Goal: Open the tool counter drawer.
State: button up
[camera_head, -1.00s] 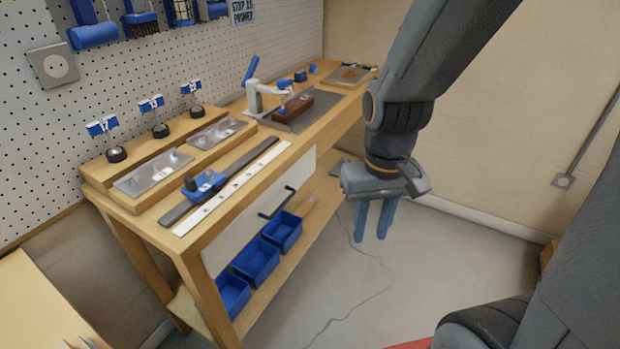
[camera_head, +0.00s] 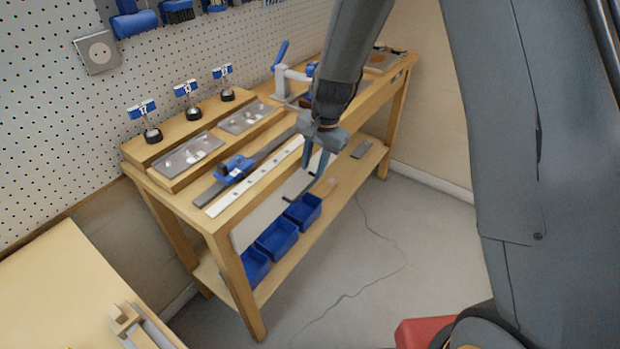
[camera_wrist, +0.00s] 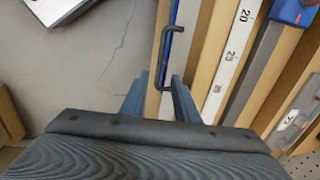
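The tool counter (camera_head: 222,222) is a wooden bench against the pegboard wall. Its drawer has a pale front (camera_head: 262,213) under the worktop and looks closed. A black bar handle (camera_head: 289,199) is on that front, partly hidden by my fingers in the head view. My gripper (camera_head: 316,163) is at the handle's far end, pointing down. In the wrist view, the handle (camera_wrist: 164,55) runs up the picture, its near end between the two spread fingers of my gripper (camera_wrist: 159,100). I see a gap on both sides of the bar; contact cannot be told.
Several blue bins (camera_head: 277,239) stand on the lower shelf below the drawer. A steel ruler (camera_head: 250,180), a blue-topped tool (camera_head: 235,168) and a toggle clamp (camera_head: 281,80) are on the worktop. Another wooden table (camera_head: 60,290) is at lower left. The floor in front is free.

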aim_at(309, 185)
jog(key=shift+w+a+f+p, duration=0.1)
jog(key=shift+a+f+p, duration=0.05)
jog(key=shift+f, duration=0.9)
jog(key=shift+w+a+f+p, duration=0.1)
jog(key=shift+a+f+p, duration=0.1)
jog(key=shift+f, duration=0.85)
jog(key=shift+w+a+f+p, duration=0.1)
jog(key=shift+f+p, duration=0.05)
jog(key=shift+f, duration=0.9)
grip_shut()
